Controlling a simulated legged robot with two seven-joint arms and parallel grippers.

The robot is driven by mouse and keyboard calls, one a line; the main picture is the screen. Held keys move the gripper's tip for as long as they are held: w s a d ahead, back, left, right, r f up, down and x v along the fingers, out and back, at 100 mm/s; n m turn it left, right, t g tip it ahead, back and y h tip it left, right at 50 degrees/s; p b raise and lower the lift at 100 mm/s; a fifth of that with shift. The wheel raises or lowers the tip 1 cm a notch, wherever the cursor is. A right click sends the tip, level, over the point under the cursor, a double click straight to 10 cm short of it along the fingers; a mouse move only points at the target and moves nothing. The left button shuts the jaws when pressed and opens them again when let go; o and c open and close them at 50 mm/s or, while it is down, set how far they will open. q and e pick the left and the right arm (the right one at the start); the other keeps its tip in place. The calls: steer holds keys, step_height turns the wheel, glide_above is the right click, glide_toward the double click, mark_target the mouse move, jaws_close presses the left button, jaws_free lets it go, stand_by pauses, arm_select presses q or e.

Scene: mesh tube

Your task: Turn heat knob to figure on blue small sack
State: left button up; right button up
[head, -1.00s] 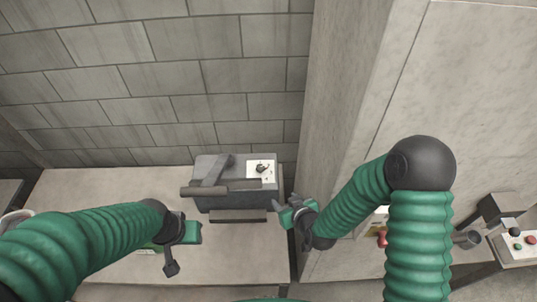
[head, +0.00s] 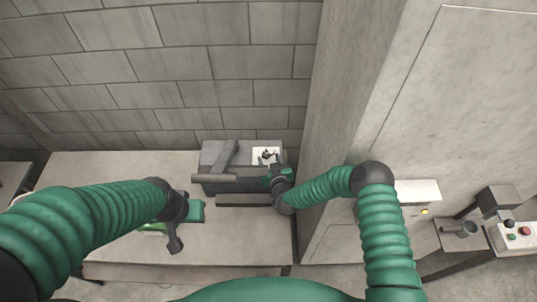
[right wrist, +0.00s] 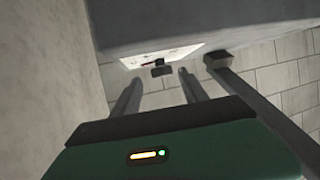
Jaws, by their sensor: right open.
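A grey heat sealer (head: 218,160) with a dark lever stands on the table against the tiled wall. Its white panel (head: 258,150) carries a small dark knob (head: 267,154), partly hidden by my right gripper (head: 270,170) in the head view. In the right wrist view, the open fingers (right wrist: 157,88) point at the panel (right wrist: 135,60), with the dark knob (right wrist: 160,70) between and just beyond their tips. I cannot see contact or read the figures. My left gripper (head: 187,215) hangs over the table's front; its jaws are unclear. I cannot make out a blue sack.
The pale table (head: 100,175) is mostly clear left of the sealer. A concrete pillar (head: 345,110) rises close on the right. A control box with coloured buttons (head: 516,236) stands farther right.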

mark_target(266, 156)
steer(key=shift+w+a+f, duration=0.2)
steer(key=shift+w+a, duration=0.2)
steer(key=shift+w, duration=0.15)
steer(key=shift+w+a+f, duration=0.2)
steer(key=shift+w+a, duration=0.15)
steer(key=shift+w, duration=0.15)
steer(key=shift+d, duration=0.25)
steer(key=shift+c, duration=0.4)
steer(key=shift+d, duration=0.25)
steer(key=c, duration=0.9)
steer(key=shift+a, duration=0.3)
jaws_close()
